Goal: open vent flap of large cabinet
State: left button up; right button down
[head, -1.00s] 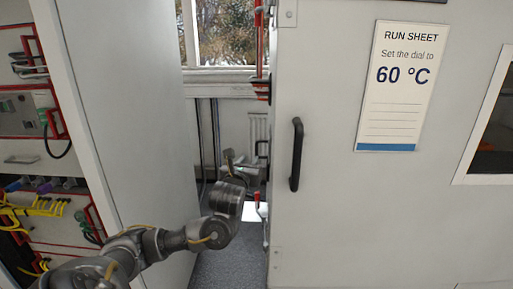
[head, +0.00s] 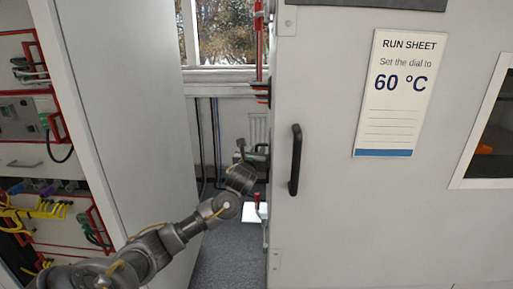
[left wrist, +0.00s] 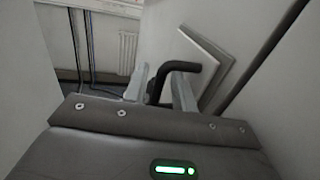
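The large cabinet (head: 345,225) fills the right of the head view, its pale front facing me. My left gripper (head: 258,157) is in the gap beside its left side, partly hidden behind my wrist. In the left wrist view, the two pale fingers of my left gripper (left wrist: 162,82) stand apart on either side of a black bar handle (left wrist: 185,67). I cannot tell whether they touch it. The handle stands out from a pale panel (left wrist: 222,45), seemingly the vent flap, whose edge shows at a slant. My right gripper is in neither view.
A second cabinet (head: 120,110) with cables and red-edged units stands close on the left. A narrow strip of floor (head: 225,260) lies between the cabinets. A black handle (head: 295,160) stands out from the large cabinet's front. A window (head: 225,30) is behind.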

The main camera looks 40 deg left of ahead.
pick_arm(q)
jog(key=shift+w+a, duration=0.15)
jog(key=shift+w, duration=0.1)
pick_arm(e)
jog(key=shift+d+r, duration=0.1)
pick_arm(q)
grip_shut()
